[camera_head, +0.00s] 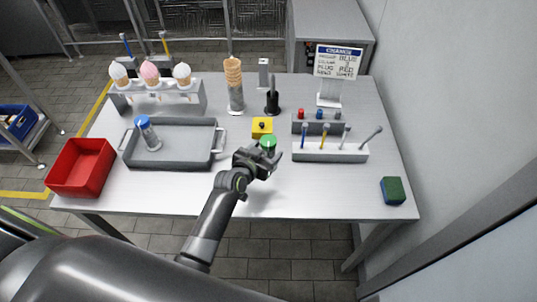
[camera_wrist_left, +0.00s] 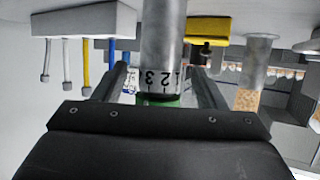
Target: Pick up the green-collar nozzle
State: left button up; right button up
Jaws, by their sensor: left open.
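The green-collar nozzle shows its green top (camera_head: 268,143) just beyond my left gripper in the head view. In the left wrist view its grey metal body (camera_wrist_left: 163,35) with a numbered band stands between the two fingers, and a strip of green collar (camera_wrist_left: 160,102) shows low between them. My left gripper (camera_head: 268,158) is open, also seen in the left wrist view (camera_wrist_left: 160,82), with a gap between each finger and the nozzle. The gripper hides the nozzle's lower part in the head view. My right gripper is not in view.
A yellow block (camera_head: 262,124) is close behind the nozzle. A white tool rack (camera_head: 330,153) stands right, a grey tray (camera_head: 175,158) with a blue-collar nozzle (camera_head: 148,132) left. A red bin (camera_head: 80,168) and a green-blue sponge (camera_head: 392,190) sit near the edges. The table front is clear.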

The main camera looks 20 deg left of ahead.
pick_arm(q)
jog(key=shift+x, duration=1.05)
